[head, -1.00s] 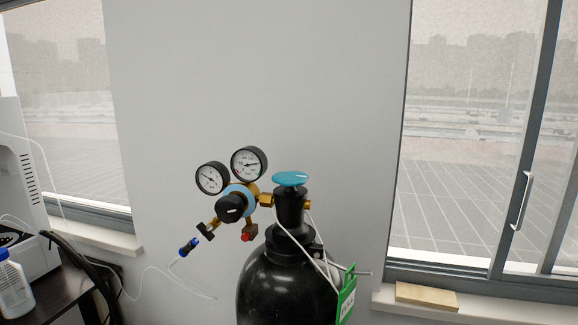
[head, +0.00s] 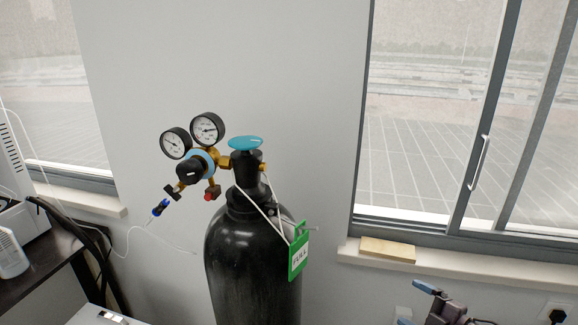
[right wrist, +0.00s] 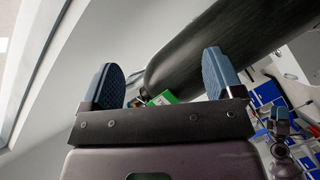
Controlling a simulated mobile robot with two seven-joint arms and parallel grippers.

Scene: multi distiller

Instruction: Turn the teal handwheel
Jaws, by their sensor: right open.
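The teal handwheel (head: 245,143) is a flat oval knob on top of the black neck of a tall black gas cylinder (head: 232,260). My right gripper (head: 415,303) is at the lower right of the head view, open and empty, well below and to the right of the handwheel and apart from it. In the right wrist view its two blue fingers (right wrist: 163,78) are spread wide, with the dark cylinder (right wrist: 230,45) beyond them. The handwheel cannot be made out there. My left gripper is not in the head view.
A regulator with two round gauges (head: 192,135) sticks out left of the neck. A green tag marked FULL (head: 299,250) hangs at the cylinder's right on white cord. A window sill (head: 440,262) with a tan block (head: 388,249) lies right. The space above the handwheel is clear.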

